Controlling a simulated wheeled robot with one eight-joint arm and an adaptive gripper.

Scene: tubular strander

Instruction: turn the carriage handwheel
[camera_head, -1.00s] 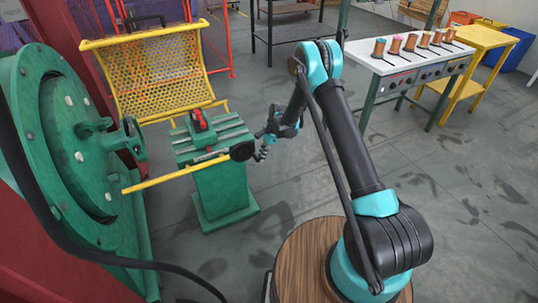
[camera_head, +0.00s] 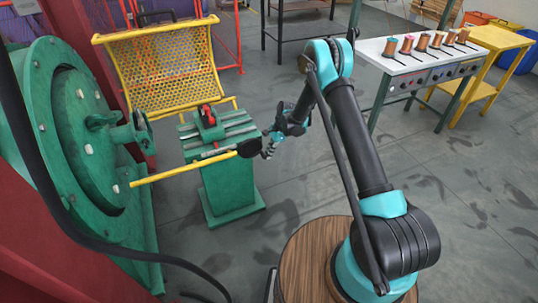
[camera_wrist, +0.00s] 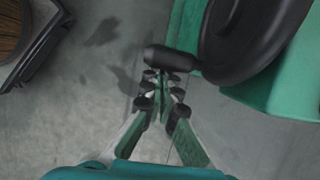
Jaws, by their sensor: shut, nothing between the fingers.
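The carriage handwheel is a black disc (camera_head: 250,148) on the right end of the green slotted carriage (camera_head: 221,130). In the wrist view the handwheel (camera_wrist: 245,35) fills the upper right, and its black handle (camera_wrist: 172,61) sticks out to the left. My gripper (camera_head: 269,150) is just right of the handwheel in the head view. In the wrist view my gripper (camera_wrist: 160,80) is shut and empty, with its fingertips close below the handle. I cannot tell whether they touch it.
A large green round plate (camera_head: 88,130) stands at left, with a yellow bar (camera_head: 185,172) reaching toward the carriage. A yellow mesh guard (camera_head: 160,70) stands behind. A bench with spools (camera_head: 425,55) is at the back right. The floor right of the carriage is clear.

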